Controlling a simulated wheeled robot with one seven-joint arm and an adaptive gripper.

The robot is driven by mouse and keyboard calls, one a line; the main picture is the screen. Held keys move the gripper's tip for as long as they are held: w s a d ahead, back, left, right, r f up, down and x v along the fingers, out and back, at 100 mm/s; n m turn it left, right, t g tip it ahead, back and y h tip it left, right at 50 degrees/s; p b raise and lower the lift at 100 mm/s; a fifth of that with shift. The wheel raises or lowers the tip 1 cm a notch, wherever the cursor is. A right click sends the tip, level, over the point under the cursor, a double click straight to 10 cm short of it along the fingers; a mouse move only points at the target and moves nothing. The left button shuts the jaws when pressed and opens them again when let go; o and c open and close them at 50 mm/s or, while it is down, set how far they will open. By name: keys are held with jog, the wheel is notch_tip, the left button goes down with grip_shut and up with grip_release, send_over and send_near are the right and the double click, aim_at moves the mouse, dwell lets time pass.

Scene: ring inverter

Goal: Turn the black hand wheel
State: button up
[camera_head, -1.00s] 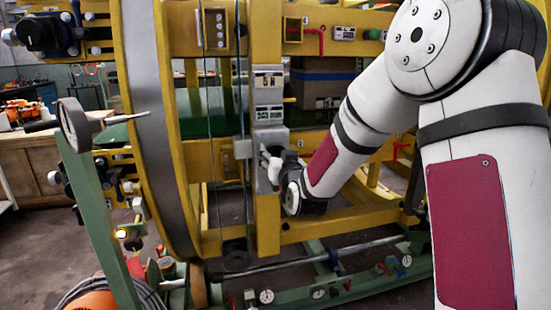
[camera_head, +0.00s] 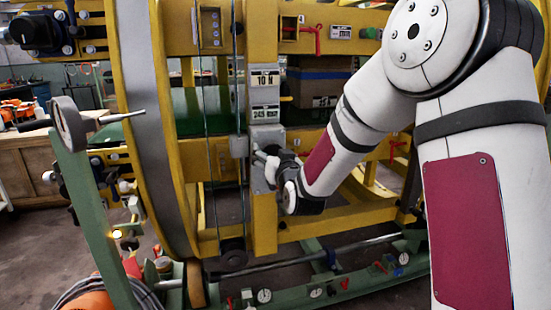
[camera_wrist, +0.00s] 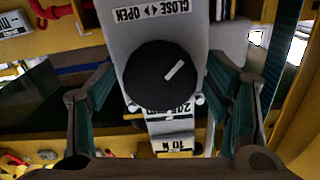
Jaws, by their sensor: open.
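The black hand wheel (camera_wrist: 165,75) is a round dark knob with a white mark pointing to the upper right. It sits on a grey plate (camera_wrist: 150,40) labelled CLOSE and OPEN. In the wrist view my gripper (camera_wrist: 164,82) is open, with one finger on the left and one on the right of the wheel. Gaps show between both fingers and the wheel, and nothing is held. In the head view my gripper (camera_head: 265,162) is at the grey plate on the yellow upright. The wheel cannot be made out there behind my gripper and wrist.
The yellow upright (camera_head: 264,215) carries white number labels (camera_head: 265,78) above my gripper. Thin vertical cables (camera_head: 240,120) run just left of it. A grey crank wheel (camera_head: 68,123) on a green post stands at the left. Green floor rails (camera_head: 345,285) lie below.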

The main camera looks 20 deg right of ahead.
jog(key=s, duration=1.1)
jog(key=shift+s, duration=0.4)
jog(key=s+f+n+g, duration=0.15)
jog(key=s+g, duration=0.75)
jog(key=s, duration=1.1)
jog(key=s+f+g, duration=0.2)
jog(key=s+g, duration=0.6)
jog(key=s, duration=1.3)
notch_tip(320, 180, up, 20)
jog(key=t+p, duration=0.3)
jog(key=p, duration=1.4)
jog(key=shift+w+f+p, duration=0.15)
jog(key=shift+f+p, duration=0.1)
jog(key=shift+p, duration=0.1)
